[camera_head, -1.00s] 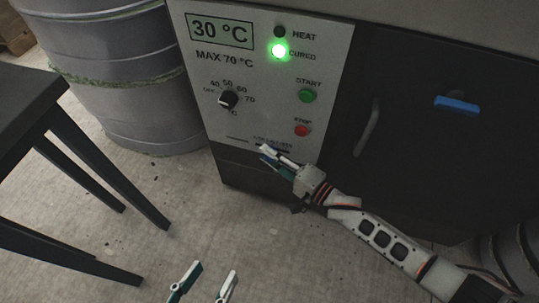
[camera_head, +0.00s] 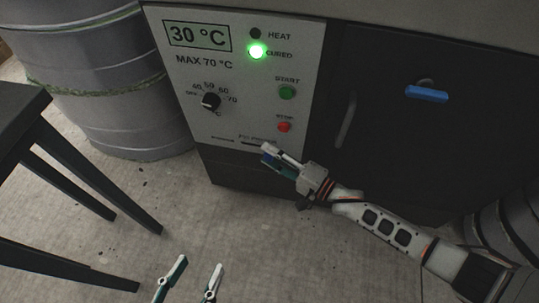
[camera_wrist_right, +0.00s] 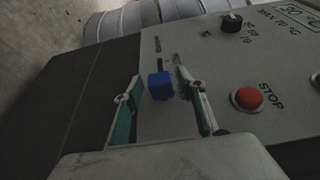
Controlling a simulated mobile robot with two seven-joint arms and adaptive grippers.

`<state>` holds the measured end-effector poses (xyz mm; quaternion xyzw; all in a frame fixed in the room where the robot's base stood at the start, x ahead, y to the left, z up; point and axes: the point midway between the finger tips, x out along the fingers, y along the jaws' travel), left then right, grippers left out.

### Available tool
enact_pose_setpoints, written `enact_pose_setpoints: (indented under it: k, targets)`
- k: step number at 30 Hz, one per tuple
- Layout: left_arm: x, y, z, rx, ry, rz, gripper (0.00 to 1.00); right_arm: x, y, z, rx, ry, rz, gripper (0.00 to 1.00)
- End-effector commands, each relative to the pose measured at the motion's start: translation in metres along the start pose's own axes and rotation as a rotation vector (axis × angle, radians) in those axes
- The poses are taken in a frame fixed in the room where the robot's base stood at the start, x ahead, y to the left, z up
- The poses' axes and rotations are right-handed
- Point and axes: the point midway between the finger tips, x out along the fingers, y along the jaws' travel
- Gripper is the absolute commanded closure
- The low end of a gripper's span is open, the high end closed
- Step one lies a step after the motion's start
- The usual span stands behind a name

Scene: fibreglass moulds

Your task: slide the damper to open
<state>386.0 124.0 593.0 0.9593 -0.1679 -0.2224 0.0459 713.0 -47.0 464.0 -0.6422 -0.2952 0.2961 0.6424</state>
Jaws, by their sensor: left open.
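The damper's small blue knob (camera_wrist_right: 159,86) sits at the lower edge of the white control panel (camera_head: 236,85). A short dark slot (camera_wrist_right: 160,63) runs from it toward the panel's printed label. In the head view the knob (camera_head: 269,148) is partly hidden by my right gripper (camera_head: 274,156). In the wrist view my right gripper (camera_wrist_right: 158,76) is open, with one finger on each side of the knob. Gaps show between knob and fingers; contact is not clear. My left gripper (camera_head: 195,270) is open and empty, low over the floor.
The red stop button (camera_head: 284,127) and green start button (camera_head: 287,92) are close above the right gripper. A dark door with a blue handle (camera_head: 427,93) is at right. A grey drum (camera_head: 110,80) and dark table (camera_head: 22,118) stand at left.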

Motion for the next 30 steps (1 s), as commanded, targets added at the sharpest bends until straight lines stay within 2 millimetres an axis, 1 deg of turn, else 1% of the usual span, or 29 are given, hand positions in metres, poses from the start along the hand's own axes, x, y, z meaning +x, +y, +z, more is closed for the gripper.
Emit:
enact_pose_setpoints:
  k: [5, 8, 11, 21, 24, 27, 30]
  targets:
    - [-0.001, 0.001, 0.003, -0.004, -0.005, 0.0, 0.54, 0.0, -0.001, 0.0, -0.001, -0.001, -0.001, 0.6]
    - [0.0, 0.001, 0.002, -0.005, -0.003, 0.0, 0.54, -0.006, 0.0, 0.0, -0.001, -0.001, 0.0, 0.6]
    - [0.0, 0.001, 0.001, -0.005, -0.002, -0.001, 0.54, -0.021, 0.001, 0.0, -0.001, 0.0, 0.002, 0.6]
    - [0.0, 0.0, 0.0, -0.004, 0.001, -0.001, 0.54, -0.089, 0.001, 0.0, -0.001, 0.0, 0.003, 0.6]
    - [0.0, 0.0, 0.0, -0.004, 0.001, -0.001, 0.54, -0.103, 0.001, 0.0, 0.0, 0.0, 0.002, 0.6]
    - [0.0, 0.0, 0.0, -0.004, 0.002, -0.001, 0.54, -0.113, 0.0, 0.0, 0.0, 0.001, 0.001, 0.6]
    - [0.0, 0.0, -0.001, -0.004, 0.002, -0.001, 0.54, -0.119, 0.0, 0.0, 0.0, 0.001, 0.0, 0.6]
